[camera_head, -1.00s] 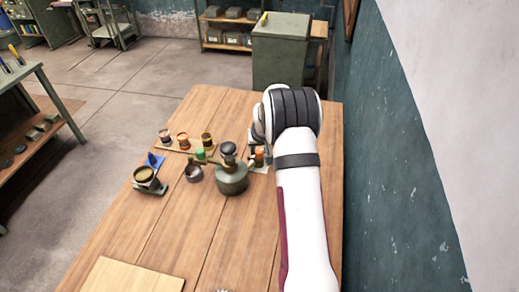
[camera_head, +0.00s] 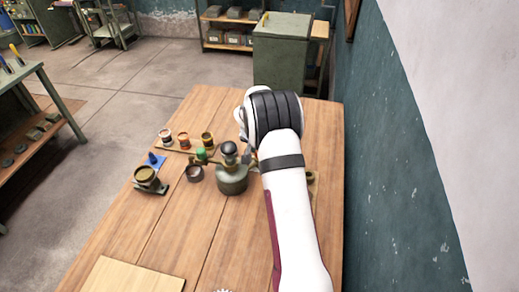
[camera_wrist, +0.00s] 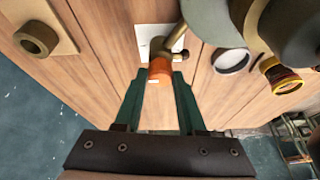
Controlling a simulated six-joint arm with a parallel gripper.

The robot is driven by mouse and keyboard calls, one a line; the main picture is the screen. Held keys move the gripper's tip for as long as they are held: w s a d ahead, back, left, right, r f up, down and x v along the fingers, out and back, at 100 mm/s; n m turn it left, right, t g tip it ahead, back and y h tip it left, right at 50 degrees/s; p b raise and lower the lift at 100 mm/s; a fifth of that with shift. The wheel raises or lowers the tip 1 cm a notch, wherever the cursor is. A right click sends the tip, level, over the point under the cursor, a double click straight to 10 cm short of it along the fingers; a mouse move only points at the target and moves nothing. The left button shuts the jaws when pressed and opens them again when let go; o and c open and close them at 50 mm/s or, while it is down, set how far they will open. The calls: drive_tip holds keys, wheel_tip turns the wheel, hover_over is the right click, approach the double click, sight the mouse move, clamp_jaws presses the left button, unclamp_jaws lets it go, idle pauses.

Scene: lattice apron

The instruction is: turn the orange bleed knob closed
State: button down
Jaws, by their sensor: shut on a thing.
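The orange bleed knob (camera_wrist: 159,68) sits at the end of a brass stem (camera_wrist: 172,48) over a white plate in the wrist view. My gripper (camera_wrist: 160,75) has its two green fingers on either side of the knob and is shut on it. A small white mark shows on the knob's near edge. The stem leads toward a grey-green vessel (camera_head: 232,180) with a dark cap, standing on the wooden table. In the head view my arm hides the orange knob and my fingers. I cannot tell how far the knob is turned.
A green knob (camera_head: 201,153) is left of the vessel, near a small dark cup (camera_head: 194,173). Several small pots stand behind, and a tin on a stand (camera_head: 147,176) is at left. A dark ring (camera_wrist: 38,40) lies on a board. The front table is mostly clear.

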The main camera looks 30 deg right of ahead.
drive_tip(key=shift+m, duration=0.3)
drive_tip(key=c, duration=0.5)
unclamp_jaws()
drive_tip(key=shift+r, duration=0.1)
drive_tip(key=v, duration=1.5)
drive_tip(key=shift+a+r, duration=0.25)
drive_tip(key=shift+r, duration=0.05)
